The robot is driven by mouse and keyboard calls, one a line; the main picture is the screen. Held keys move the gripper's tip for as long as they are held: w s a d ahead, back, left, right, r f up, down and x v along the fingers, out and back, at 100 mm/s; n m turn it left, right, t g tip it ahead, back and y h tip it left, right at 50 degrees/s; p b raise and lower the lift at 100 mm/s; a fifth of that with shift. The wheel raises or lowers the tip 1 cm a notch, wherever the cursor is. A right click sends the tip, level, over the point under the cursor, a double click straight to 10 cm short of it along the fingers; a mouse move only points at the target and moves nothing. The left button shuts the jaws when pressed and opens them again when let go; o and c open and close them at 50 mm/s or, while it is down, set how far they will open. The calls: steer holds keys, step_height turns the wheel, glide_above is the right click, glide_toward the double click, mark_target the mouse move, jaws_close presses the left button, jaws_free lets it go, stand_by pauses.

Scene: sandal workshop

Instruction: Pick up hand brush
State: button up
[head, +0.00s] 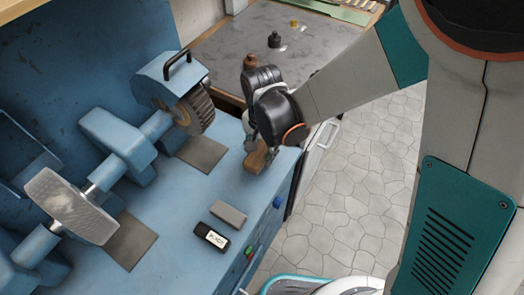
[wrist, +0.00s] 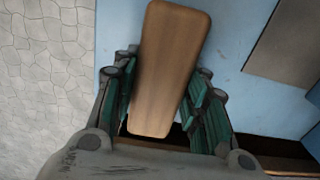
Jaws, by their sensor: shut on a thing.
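The hand brush (wrist: 168,70) shows in the wrist view as a long wooden block with rounded corners, lying between the fingers of my gripper (wrist: 165,105). Both green-padded fingers are closed against its sides. In the head view the brush (head: 256,159) is a small brown piece below my gripper (head: 252,143), over the front right corner of the blue machine bench. Its bristles are not visible. I cannot tell whether the brush touches the bench top.
The blue bench (head: 180,215) carries a grinding machine with a wire wheel (head: 196,110) and a grey disc (head: 70,205) at left. A grey block (head: 228,214) and a black labelled box (head: 211,237) lie near its front edge. A table (head: 225,50) with small bottles stands behind.

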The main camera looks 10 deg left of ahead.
mark_target(262, 148)
step_height(262, 148, up, 17)
steer(key=p, duration=1.1)
steer(key=shift+r, duration=0.15)
